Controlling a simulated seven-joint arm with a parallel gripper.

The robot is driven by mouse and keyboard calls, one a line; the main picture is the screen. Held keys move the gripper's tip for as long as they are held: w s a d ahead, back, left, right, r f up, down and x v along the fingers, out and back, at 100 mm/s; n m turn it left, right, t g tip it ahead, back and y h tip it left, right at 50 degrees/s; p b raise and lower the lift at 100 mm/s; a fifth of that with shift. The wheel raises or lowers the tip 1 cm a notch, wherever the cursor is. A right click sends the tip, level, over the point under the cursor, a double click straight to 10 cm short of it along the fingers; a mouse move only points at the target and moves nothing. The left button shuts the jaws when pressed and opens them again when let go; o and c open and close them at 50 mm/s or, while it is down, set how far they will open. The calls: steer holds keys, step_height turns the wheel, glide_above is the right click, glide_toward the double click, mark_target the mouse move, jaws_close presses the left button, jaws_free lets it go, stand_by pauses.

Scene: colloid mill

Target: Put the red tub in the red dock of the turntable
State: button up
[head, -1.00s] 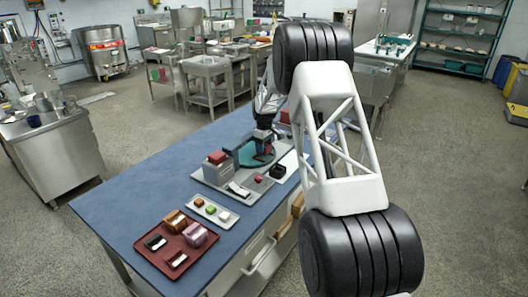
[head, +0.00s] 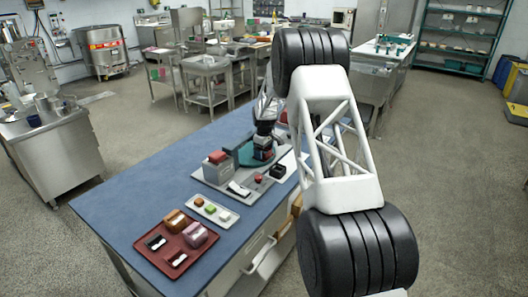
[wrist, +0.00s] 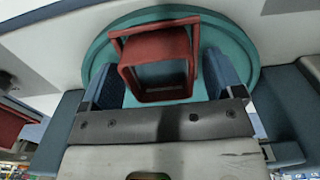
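The teal turntable (wrist: 252,50) is a round disc under my gripper, and it also shows in the head view (head: 245,157). On it, a hollow red tub-like form (wrist: 160,78) lies between my fingers in the wrist view. A red bar runs along its far side, which looks like part of the red dock (wrist: 150,27); I cannot clearly separate tub and dock. My gripper (wrist: 165,85) has its blue fingers apart, one on each side of the red form, with narrow gaps showing. In the head view my gripper (head: 263,153) is low over the disc, with red between its fingers.
A black box (head: 277,171) stands in front right. A white tray (head: 229,219) holds small coloured blocks. A maroon tray (head: 174,272) holds several items. The blue tabletop (head: 125,205) is clear at left.

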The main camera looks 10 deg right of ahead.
steer(key=shift+r, duration=0.15)
step_height(320, 180, up, 12)
stand_by(0.8)
stand_by(0.7)
steer(key=s+a+r+m, duration=0.1)
steer(key=s+r, duration=0.6)
steer(key=s, duration=0.4)
steer(key=s+r+m+t, duration=0.1)
steer(key=s+r+m, duration=0.1)
steer(key=s+r, duration=0.65)
steer(key=s+a+r+m, duration=0.1)
steer(key=s+r, duration=0.4)
steer(key=s, duration=0.9)
steer(key=s+f+m, duration=0.2)
steer(key=s, duration=1.7)
steer(key=s+f+m+t, duration=0.1)
steer(key=s+f+m, duration=0.2)
steer(key=s, duration=1.6)
steer(key=shift+a+t, duration=0.3)
steer(key=shift+a, duration=0.1)
